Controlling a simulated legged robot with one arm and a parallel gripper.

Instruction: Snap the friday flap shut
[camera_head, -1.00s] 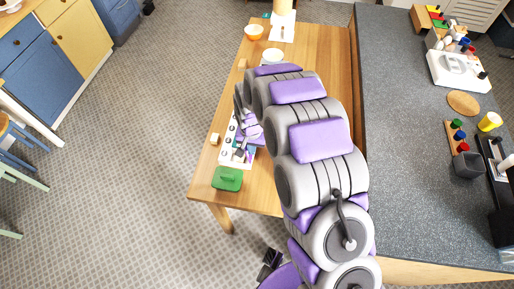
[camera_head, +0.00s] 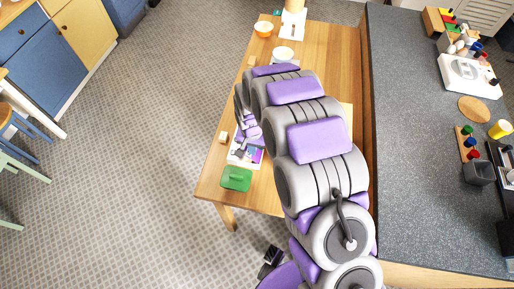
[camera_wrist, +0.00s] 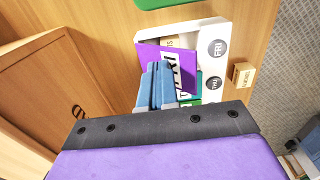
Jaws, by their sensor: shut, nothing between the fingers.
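The white pill organizer (camera_wrist: 222,40) lies on the wooden table in the wrist view, with round FRI and THU labels along its edge. The friday flap (camera_wrist: 185,68) is purple with FRI lettering and stands raised and tilted at its hinge. A green flap (camera_wrist: 213,88) shows just beside it, partly hidden. My gripper (camera_wrist: 158,68) is shut and empty, its blue-grey fingers right in front of the purple flap; I cannot tell whether they touch it.
A wooden block (camera_wrist: 243,75) lies close beside the organizer. A green item (camera_head: 236,178) sits near the table's front corner. A large wooden box (camera_wrist: 45,90) stands on the left in the wrist view.

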